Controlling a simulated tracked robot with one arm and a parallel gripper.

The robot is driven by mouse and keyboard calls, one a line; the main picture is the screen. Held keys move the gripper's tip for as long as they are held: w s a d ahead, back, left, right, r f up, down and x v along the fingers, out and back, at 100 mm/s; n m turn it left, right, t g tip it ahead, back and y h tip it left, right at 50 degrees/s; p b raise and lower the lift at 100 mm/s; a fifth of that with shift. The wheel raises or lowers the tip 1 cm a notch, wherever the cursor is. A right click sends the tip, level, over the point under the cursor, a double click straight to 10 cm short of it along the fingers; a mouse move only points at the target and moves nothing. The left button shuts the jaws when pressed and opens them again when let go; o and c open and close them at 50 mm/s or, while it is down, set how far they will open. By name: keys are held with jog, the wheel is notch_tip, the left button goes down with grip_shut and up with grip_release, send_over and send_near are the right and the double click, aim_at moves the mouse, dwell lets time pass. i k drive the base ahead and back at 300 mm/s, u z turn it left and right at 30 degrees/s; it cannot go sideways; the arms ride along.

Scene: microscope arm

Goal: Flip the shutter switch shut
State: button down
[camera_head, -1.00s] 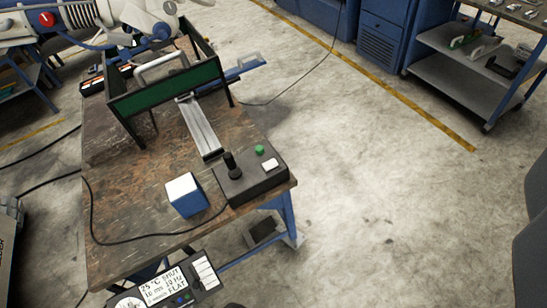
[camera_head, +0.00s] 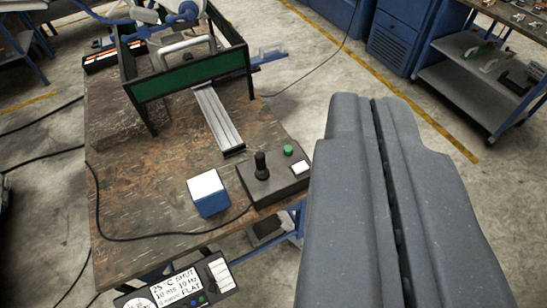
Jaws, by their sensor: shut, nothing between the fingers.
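A control panel (camera_head: 180,287) with a small white screen (camera_head: 176,286) sits at the table's front edge, cut off by the picture's bottom. The screen's text seems to read 25 °C, SHUT, 10 ms, 10 Hz, FLAT. A dark switch-like part (camera_head: 215,270) and small blue and green buttons sit beside the screen; I cannot tell for sure which part is the shutter switch or how it is set. My gripper (camera_head: 371,98) is large at the right, its two grey fingers together and empty. In the picture it lies to the right of the panel, apart from it.
A black joystick box (camera_head: 275,185) with a green button and a white button stands on the worn table (camera_head: 135,190). A blue-and-white cube (camera_head: 208,194) is beside it. A green-sided frame (camera_head: 190,85) stands behind, with a metal rail in front. A black cable crosses the tabletop.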

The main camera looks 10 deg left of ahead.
aim_at(302, 166)
jog(key=u, duration=0.1)
jog(key=i, duration=1)
jog(key=z, duration=0.05)
